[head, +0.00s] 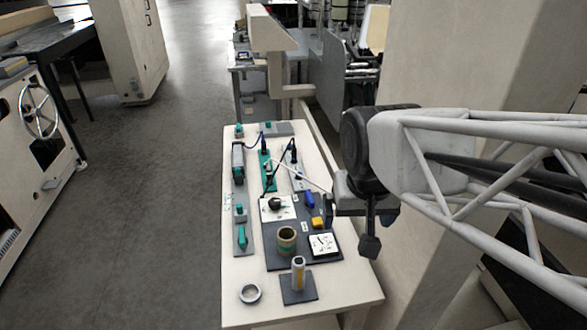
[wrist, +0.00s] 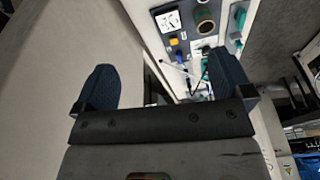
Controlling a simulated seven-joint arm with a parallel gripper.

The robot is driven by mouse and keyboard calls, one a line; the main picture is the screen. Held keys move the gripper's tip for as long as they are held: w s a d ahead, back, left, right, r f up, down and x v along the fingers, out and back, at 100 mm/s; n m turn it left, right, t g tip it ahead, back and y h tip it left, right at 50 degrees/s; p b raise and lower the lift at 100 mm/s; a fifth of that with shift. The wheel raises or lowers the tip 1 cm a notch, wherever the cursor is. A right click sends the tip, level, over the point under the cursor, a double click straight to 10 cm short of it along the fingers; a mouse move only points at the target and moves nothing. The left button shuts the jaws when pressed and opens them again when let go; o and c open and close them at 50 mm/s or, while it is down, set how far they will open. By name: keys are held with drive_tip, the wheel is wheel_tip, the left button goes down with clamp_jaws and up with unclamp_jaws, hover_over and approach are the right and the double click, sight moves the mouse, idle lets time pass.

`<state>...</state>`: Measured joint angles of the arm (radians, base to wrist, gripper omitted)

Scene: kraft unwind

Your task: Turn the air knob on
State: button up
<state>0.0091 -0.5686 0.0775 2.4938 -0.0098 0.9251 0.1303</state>
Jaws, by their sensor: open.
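A black round knob (head: 275,204) sits on a white square plate in the middle of the bench panel. It is the only clear dial-like knob, but its label is too small to read, so I cannot tell for sure that it is the air knob. My gripper (head: 379,232) is to the right of the panel, apart from the knob and touching nothing that I can see. In the wrist view, my gripper (wrist: 164,78) shows its two dark fingers spread wide with nothing between them. The knob is not clear in that view.
The cream bench (head: 338,290) holds a white gauge (head: 323,244), a yellow block (head: 318,222), a brown-green ring or cup (head: 287,240), a small upright cylinder (head: 298,273), a loose roll (head: 250,293) and a teal handle (head: 242,237). A pale column (head: 440,240) stands behind my arm.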

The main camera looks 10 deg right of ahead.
drive_tip(key=w+f+m, duration=0.2)
drive_tip(key=w+m, duration=0.3)
drive_tip(key=w, duration=0.7)
drive_tip(key=m+g, duration=0.2)
drive_tip(key=m, duration=0.8)
hover_over(310, 196)
drive_tip(key=f, duration=1.8)
drive_tip(key=shift+s+f, duration=0.25)
drive_tip(key=shift+s, duration=0.1)
drive_tip(key=shift+w+f+m, duration=0.3)
drive_tip(key=shift+f+m, duration=0.05)
drive_tip(key=shift+m, duration=0.05)
drive_tip(key=shift+f, duration=3.9)
drive_tip(key=c, duration=0.9)
